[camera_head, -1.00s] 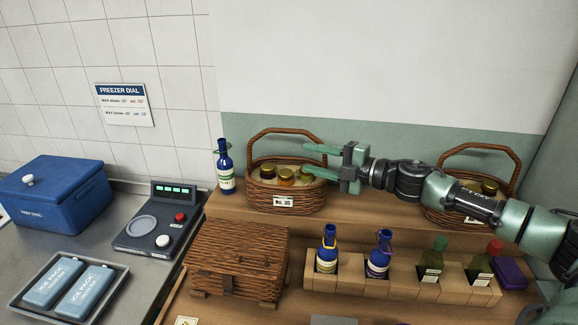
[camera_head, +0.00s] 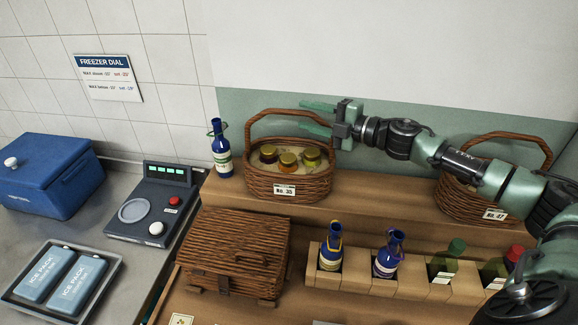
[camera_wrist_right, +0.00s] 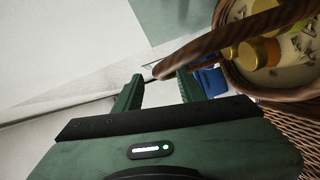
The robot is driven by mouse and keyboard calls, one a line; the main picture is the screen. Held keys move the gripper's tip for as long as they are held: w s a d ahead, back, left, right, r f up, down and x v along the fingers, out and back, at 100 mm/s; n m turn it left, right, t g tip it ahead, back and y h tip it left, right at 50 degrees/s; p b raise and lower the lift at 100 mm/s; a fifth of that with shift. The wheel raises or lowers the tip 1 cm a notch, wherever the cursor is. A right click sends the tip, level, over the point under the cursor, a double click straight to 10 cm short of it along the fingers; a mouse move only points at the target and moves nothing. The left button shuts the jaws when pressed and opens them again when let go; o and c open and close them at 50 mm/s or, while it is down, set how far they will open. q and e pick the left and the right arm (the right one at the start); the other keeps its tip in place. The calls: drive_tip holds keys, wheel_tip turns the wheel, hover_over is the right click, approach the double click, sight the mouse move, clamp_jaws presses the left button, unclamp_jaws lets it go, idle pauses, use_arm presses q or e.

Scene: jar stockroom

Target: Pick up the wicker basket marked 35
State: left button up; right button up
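The wicker basket marked 35 (camera_head: 312,190) stands upright on the wooden shelf, holds several jars, and has a tall arched handle. My right gripper (camera_head: 301,115) reaches in from the right at the height of the handle's top, its two fingers apart. In the right wrist view, the open fingers (camera_wrist_right: 160,82) have the handle (camera_wrist_right: 207,45) crossing by their tips; whether it lies fully between them I cannot tell. The basket's body (camera_wrist_right: 235,76) fills the right of that view. My left gripper is not in view.
A blue bottle (camera_head: 221,150) stands close left of the basket. A second wicker basket, marked 47 (camera_head: 465,200), is at the right behind my arm. Below are a lidded wicker hamper (camera_head: 235,250) and a wooden bottle rack (camera_head: 410,282). The wall rises behind the shelf.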

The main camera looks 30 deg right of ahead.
sight(299, 113)
drive_tip(key=p+x, duration=0.3)
drive_tip(key=x, duration=0.1)
drive_tip(key=shift+a+r, duration=0.2)
drive_tip(key=shift+a, duration=0.05)
drive_tip(key=shift+w+a+f, duration=0.25)
drive_tip(key=shift+w, duration=0.1)
drive_tip(key=shift+s+d, duration=0.1)
clamp_jaws()
idle(0.7)
drive_tip(key=shift+r, duration=0.15)
